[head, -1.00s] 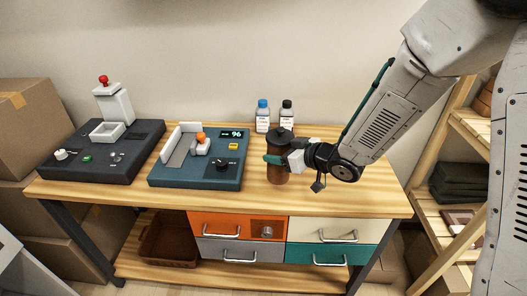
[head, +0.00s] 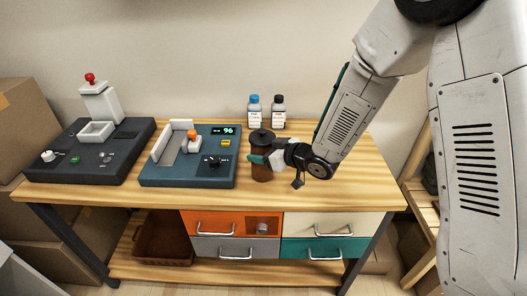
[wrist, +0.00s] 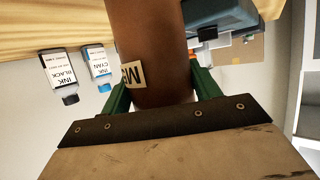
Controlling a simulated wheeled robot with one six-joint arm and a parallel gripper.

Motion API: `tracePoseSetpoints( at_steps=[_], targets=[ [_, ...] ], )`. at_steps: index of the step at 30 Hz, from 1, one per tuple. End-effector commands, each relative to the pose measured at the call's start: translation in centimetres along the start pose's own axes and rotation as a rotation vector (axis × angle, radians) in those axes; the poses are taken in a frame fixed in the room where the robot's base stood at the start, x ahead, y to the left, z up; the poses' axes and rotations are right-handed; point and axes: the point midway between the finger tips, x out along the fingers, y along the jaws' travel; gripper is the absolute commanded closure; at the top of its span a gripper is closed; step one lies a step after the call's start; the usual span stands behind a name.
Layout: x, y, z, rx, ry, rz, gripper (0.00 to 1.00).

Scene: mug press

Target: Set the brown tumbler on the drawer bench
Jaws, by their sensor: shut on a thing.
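The brown tumbler (head: 262,168) with a dark lid stands upright at the bench top, right of the blue-grey machine in the head view. My gripper (head: 268,160) is shut on it from the right, its green fingers on either side. In the wrist view the tumbler (wrist: 150,45) fills the middle between the green fingers, with a label showing an M. I cannot tell whether its base touches the wood. The drawer bench (head: 340,185) has a wooden top, with orange, grey, cream and teal drawers below.
Blue-capped (head: 254,112) and black-capped (head: 279,112) ink bottles stand at the back. The blue-grey machine (head: 150,173) and a dark machine (head: 60,165) with a red knob stand to the left. The bench top is clear to the right. A brown crate (head: 163,250) sits on the lower shelf.

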Motion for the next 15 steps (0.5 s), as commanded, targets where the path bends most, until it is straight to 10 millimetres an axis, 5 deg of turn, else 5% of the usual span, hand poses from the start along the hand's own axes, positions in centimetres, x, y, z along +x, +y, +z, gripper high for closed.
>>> tracePoseSetpoints(
  at_steps=[1,3,15],
  targets=[
    [0.06,-0.01,0.12,0.0,0.0,0.0,0.35],
    [0.05,-0.03,0.08,0.0,0.0,0.0,0.16],
    [-0.51,0.0,-0.24,0.0,-0.001,0.001,0.16]
  ],
)
